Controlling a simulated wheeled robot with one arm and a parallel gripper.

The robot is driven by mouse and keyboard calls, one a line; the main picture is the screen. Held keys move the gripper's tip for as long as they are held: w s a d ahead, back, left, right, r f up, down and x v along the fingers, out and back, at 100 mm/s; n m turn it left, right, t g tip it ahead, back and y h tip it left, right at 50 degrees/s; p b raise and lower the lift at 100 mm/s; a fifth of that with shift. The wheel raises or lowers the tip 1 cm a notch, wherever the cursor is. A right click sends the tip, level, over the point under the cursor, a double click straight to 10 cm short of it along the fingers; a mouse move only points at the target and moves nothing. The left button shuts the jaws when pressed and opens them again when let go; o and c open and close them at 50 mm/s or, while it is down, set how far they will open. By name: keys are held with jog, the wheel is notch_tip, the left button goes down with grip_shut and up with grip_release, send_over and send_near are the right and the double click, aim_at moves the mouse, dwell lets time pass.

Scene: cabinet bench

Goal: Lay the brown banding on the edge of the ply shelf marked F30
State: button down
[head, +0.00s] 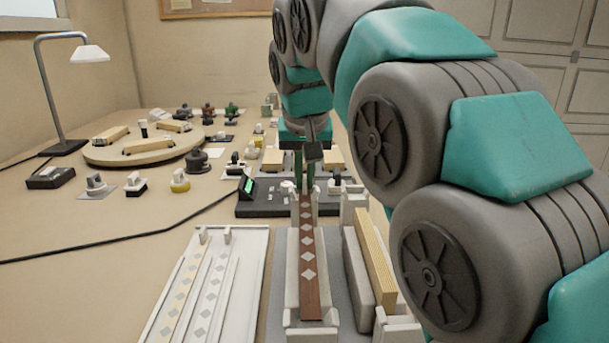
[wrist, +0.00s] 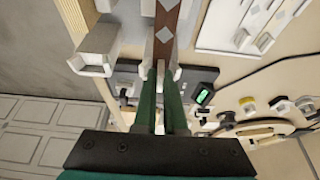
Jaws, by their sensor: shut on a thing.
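The brown banding (head: 309,262) is a long strip with pale diamond marks. It lies along a white holder (head: 291,270) in the middle front of the head view, and also shows in the wrist view (wrist: 167,22). My gripper (head: 304,188) is at its far end, with its green fingers closed on either side of the strip; the fingertips show in the wrist view (wrist: 160,72). A ply board (head: 375,258) stands on edge in a white fixture just right of the banding. No F30 mark is legible, so I cannot tell whether this is that shelf.
A white tray (head: 258,275) with cream and white diamond-marked strips lies left of the holder. A dark device with a green screen (head: 246,185) is beyond it. A round turntable (head: 98,155) bears ply pieces. Small items, a lamp (head: 88,53) and a black cable (head: 130,238) occupy the bench.

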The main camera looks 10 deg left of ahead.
jog(key=shift+f, duration=0.55)
dwell(0.6)
jog(key=c, duration=0.9)
grip_release()
jog(key=shift+r, duration=0.1)
jog(key=shift+o, duration=0.4)
jog(key=shift+r+p, duration=1.5)
jog(key=shift+r, duration=1.1)
jog(key=shift+r+p, duration=0.3)
jog(key=shift+r, duration=1.05)
